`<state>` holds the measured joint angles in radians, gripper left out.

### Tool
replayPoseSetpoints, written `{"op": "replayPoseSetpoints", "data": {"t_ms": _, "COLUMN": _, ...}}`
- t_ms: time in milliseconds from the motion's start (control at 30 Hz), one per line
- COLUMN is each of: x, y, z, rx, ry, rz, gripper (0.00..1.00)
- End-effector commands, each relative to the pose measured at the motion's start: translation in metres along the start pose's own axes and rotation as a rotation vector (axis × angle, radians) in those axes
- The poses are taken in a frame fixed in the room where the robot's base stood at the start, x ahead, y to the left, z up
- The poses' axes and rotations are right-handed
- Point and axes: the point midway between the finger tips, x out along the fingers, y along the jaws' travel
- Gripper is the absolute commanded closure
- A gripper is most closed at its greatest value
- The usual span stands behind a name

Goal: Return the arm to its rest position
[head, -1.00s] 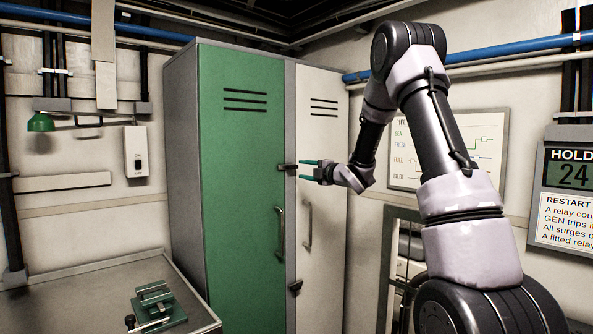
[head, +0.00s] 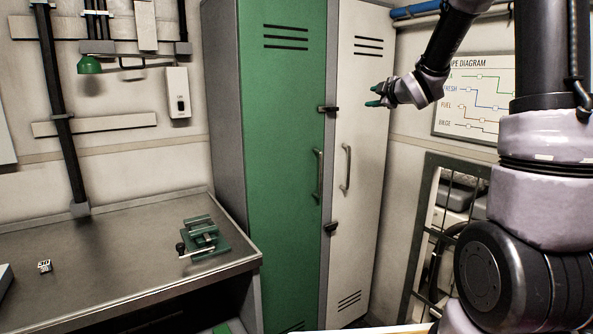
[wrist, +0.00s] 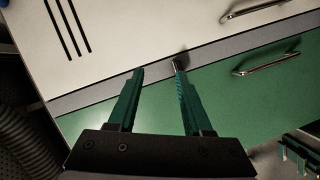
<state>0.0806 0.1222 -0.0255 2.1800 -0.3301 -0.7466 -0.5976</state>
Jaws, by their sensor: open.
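My gripper (head: 374,97) has green fingers and hangs in the air in front of the pale right door of the tall locker. In the wrist view my gripper (wrist: 158,75) is open, its two fingers apart with nothing between them. My arm comes in from the right side of the head view, raised and bent. In the wrist view, a dark latch (wrist: 178,62) on the locker's grey middle strip shows near the right fingertip; I cannot tell whether they touch. The latch also shows in the head view (head: 328,109), left of my gripper and apart from it in the picture.
The locker has a green left door (head: 280,170) and a pale right door (head: 356,200), both shut. A metal bench (head: 110,255) on the left bears a green clamp-like fixture (head: 204,238) and a small white cube (head: 44,266). A barred frame (head: 440,230) stands at right.

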Motion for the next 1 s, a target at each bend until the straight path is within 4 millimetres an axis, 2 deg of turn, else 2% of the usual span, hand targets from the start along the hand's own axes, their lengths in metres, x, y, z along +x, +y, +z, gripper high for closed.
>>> {"op": "replayPoseSetpoints", "data": {"t_ms": 33, "x": -0.024, "y": 0.012, "z": -0.001, "rx": 0.107, "ry": -0.068, "rz": -0.005, "gripper": 0.50}}
{"op": "replayPoseSetpoints", "data": {"t_ms": 100, "x": -0.055, "y": 0.016, "z": 0.003, "rx": 0.275, "ry": -0.168, "rz": -0.024, "gripper": 0.50}}
{"op": "replayPoseSetpoints", "data": {"t_ms": 267, "x": -0.136, "y": 0.004, "z": 0.002, "rx": 0.677, "ry": -0.374, "rz": -0.070, "gripper": 0.50}}
{"op": "replayPoseSetpoints", "data": {"t_ms": 367, "x": -0.190, "y": -0.017, "z": -0.006, "rx": 0.934, "ry": -0.491, "rz": -0.107, "gripper": 0.50}}
{"op": "replayPoseSetpoints", "data": {"t_ms": 500, "x": -0.262, "y": -0.057, "z": -0.028, "rx": 1.270, "ry": -0.637, "rz": -0.177, "gripper": 0.50}}
{"op": "replayPoseSetpoints", "data": {"t_ms": 600, "x": -0.303, "y": -0.083, "z": -0.045, "rx": 1.460, "ry": -0.722, "rz": -0.231, "gripper": 0.50}}
{"op": "replayPoseSetpoints", "data": {"t_ms": 700, "x": -0.332, "y": -0.103, "z": -0.059, "rx": 1.586, "ry": -0.784, "rz": -0.277, "gripper": 0.50}}
{"op": "replayPoseSetpoints", "data": {"t_ms": 800, "x": -0.347, "y": -0.114, "z": -0.068, "rx": 1.655, "ry": -0.821, "rz": -0.306, "gripper": 0.50}}
{"op": "replayPoseSetpoints", "data": {"t_ms": 1000, "x": -0.350, "y": -0.116, "z": -0.070, "rx": 1.671, "ry": -0.830, "rz": -0.313, "gripper": 0.50}}
